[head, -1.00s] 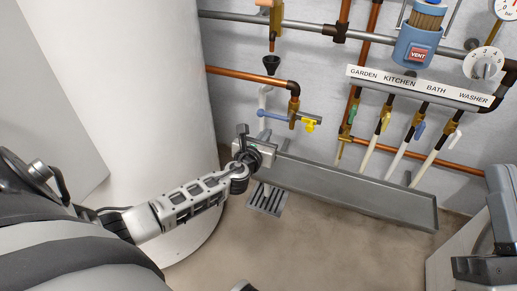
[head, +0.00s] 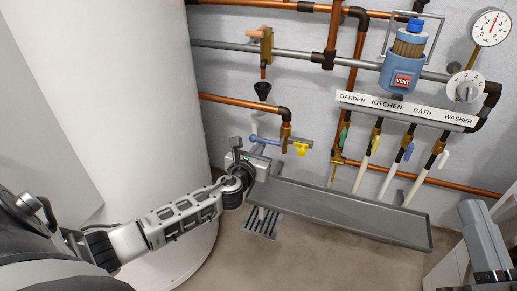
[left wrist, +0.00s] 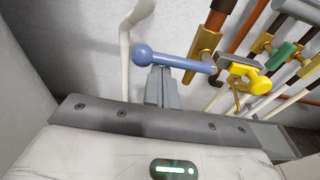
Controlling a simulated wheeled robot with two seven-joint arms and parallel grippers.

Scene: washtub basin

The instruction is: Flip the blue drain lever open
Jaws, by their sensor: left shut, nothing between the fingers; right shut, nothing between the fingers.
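My left gripper (head: 244,153) is shut and empty, just below and left of the lever. In the left wrist view its shut grey fingers (left wrist: 157,86) end just under the lever near the ball; I cannot tell whether they touch. My right gripper (head: 478,218) is shut at the right edge.
A grey metal trough (head: 345,210) runs below the pipes. A floor grate (head: 262,222) lies beneath my left gripper. Garden, kitchen, bath and washer valves (head: 405,150) stand to the right. A large white tank (head: 105,90) fills the left.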

